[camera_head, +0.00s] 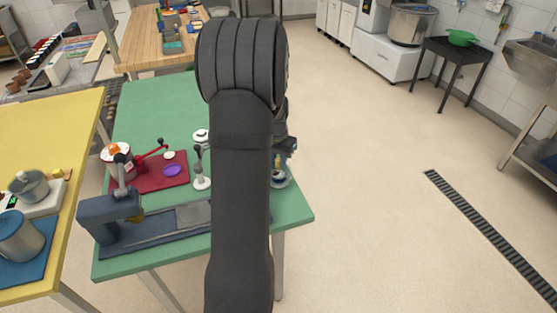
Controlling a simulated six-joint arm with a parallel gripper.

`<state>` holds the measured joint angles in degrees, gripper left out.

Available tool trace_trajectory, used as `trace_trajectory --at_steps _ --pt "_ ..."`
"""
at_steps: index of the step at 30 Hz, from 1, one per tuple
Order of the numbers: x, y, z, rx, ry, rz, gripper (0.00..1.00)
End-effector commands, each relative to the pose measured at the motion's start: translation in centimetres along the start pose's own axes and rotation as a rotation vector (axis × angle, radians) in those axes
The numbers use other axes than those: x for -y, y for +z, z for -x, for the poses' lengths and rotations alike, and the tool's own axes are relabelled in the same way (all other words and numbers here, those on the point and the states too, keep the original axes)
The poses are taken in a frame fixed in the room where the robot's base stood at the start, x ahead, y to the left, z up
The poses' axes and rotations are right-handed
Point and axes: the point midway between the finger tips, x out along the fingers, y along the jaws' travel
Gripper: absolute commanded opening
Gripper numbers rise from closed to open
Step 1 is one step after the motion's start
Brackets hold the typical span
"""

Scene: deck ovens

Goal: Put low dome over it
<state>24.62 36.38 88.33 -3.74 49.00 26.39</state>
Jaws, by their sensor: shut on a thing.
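A clear, rounded thing (280,180), which looks like the low dome, shows at the right edge of the green table, partly behind my arm. Something small, yellow and blue shows in or behind it; I cannot tell which. My gripper (288,146) shows only as a dark part just right of my arm, directly above the clear thing. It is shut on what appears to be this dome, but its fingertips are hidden. I cannot tell whether the dome touches the table or what lies under it.
The green table (150,100) holds a red mat (148,184) with a purple disc (173,170), a white stand (202,180) and a blue-grey device (110,215). A yellow table (50,130) stands at left. The table's back part is clear, with open floor at right.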

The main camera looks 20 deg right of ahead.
Motion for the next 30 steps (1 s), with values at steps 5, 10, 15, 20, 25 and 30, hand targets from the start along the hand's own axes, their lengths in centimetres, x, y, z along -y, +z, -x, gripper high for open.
trace_trajectory --at_steps 5,10,15,20,25,30 --pt "0.00 0.00 -0.03 0.000 0.000 0.000 0.03" --pt "0.00 -0.01 -0.03 0.000 0.000 0.000 0.03" --pt "0.00 -0.01 -0.03 0.000 0.000 0.000 0.27" --pt "0.00 0.00 -0.03 0.000 0.000 0.000 0.46" --pt "0.00 0.02 -0.06 0.000 0.000 0.000 0.50" --pt "0.00 0.01 -0.06 0.000 0.000 0.000 0.68"
